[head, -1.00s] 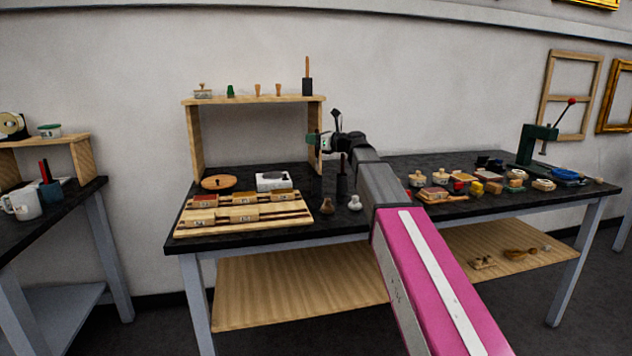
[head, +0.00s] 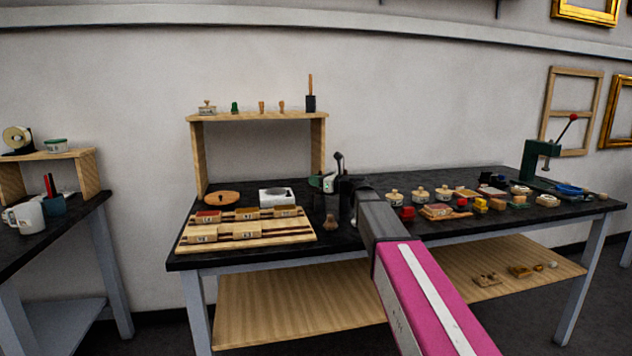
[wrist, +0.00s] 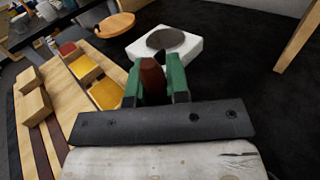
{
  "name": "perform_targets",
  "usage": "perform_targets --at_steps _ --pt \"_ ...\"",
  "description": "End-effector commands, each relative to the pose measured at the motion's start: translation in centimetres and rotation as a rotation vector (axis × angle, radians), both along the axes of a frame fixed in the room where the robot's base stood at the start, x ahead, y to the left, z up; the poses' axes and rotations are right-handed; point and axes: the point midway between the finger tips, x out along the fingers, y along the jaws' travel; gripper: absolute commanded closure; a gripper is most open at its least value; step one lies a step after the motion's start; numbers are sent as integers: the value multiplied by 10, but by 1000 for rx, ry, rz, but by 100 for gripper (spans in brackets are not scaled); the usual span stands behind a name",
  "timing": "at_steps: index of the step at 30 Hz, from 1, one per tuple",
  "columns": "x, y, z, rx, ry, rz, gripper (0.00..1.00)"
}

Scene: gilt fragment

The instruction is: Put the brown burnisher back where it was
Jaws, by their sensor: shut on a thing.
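My gripper (wrist: 160,82) has green fingers and is shut on the brown burnisher (wrist: 152,78), whose dark brown rounded end shows between them in the wrist view. The rest of the burnisher is hidden behind the gripper's dark plate. In the head view my gripper (head: 322,183) is low over the black table, beside the right leg of the small wooden shelf. The burnisher cannot be made out clearly there. A white block with a dark round top (wrist: 186,46) lies just beyond the fingers in the wrist view; it also shows in the head view (head: 277,198).
A wooden rack (head: 250,237) with several labelled blocks lies left of my gripper. A round wooden lid (head: 222,198) is behind it. The shelf (head: 257,116) carries small handles and a dark cup (head: 311,103). A brownish bulb-shaped thing (head: 330,222) stands near the front. Several pots and blocks crowd the right.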

Motion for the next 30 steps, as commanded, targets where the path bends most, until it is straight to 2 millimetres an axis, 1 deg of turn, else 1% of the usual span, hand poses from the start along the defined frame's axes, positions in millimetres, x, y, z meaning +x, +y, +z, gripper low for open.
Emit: perform_targets --at_steps 3,4,5,6,16,17,22,30 --pt "0 0 -2 0 0 0 100" --pt "0 0 -2 0 0 0 74" --pt "0 0 -2 0 0 0 64" --pt "0 0 -2 0 0 0 58" --pt "0 0 1 0 -1 0 58" --pt "-2 -2 0 0 0 0 58" --pt "-15 -23 0 0 0 -2 58" --pt "-41 -71 0 0 0 -2 58"
